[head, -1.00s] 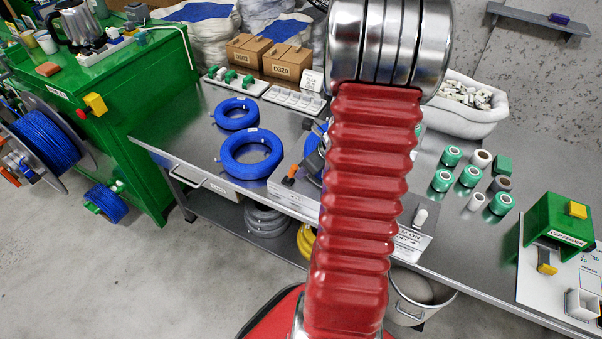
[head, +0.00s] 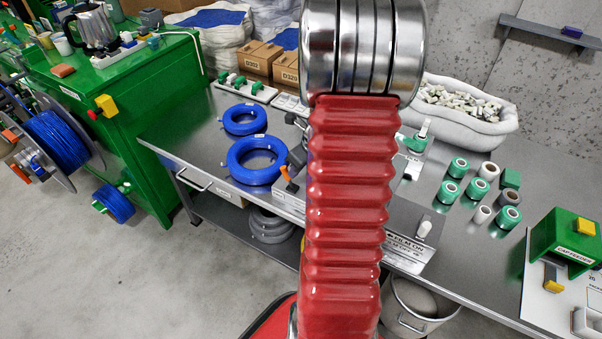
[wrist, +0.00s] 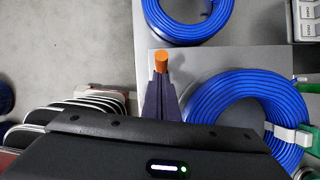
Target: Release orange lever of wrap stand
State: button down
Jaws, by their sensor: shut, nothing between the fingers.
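The orange lever (head: 288,178) of the wrap stand shows just left of my arm in the head view. In the wrist view its orange end (wrist: 161,62) is right at the tips of my gripper (wrist: 161,76). The dark fingers are together with nothing between them. I cannot tell whether they touch the lever. A blue cable coil (wrist: 232,92) with a white band lies to the right of the fingers in the wrist view. My red arm hides most of the wrap stand and my gripper in the head view.
Two blue coils (head: 245,118) (head: 240,172) lie on the steel table left of the stand. Green and white tape rolls (head: 447,192) stand to the right, near a green cap feeder (head: 556,246).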

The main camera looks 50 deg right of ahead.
jog(key=shift+w+a+r, duration=0.1)
jog(key=shift+w+a, duration=0.05)
jog(key=shift+w, duration=0.55)
jog(key=shift+w+a+r, duration=0.1)
jog(key=shift+w+a, duration=0.05)
jog(key=shift+w, duration=0.55)
jog(key=shift+s, duration=0.15)
jog(key=shift+s+d, duration=0.1)
jog(key=shift+s, duration=0.05)
jog(key=s+r, duration=0.2)
jog(key=s, duration=0.2)
notch_tip(320, 180, up, 9)
send_over(284, 169)
jog(key=s, duration=0.4)
jog(key=shift+w+a, duration=0.2)
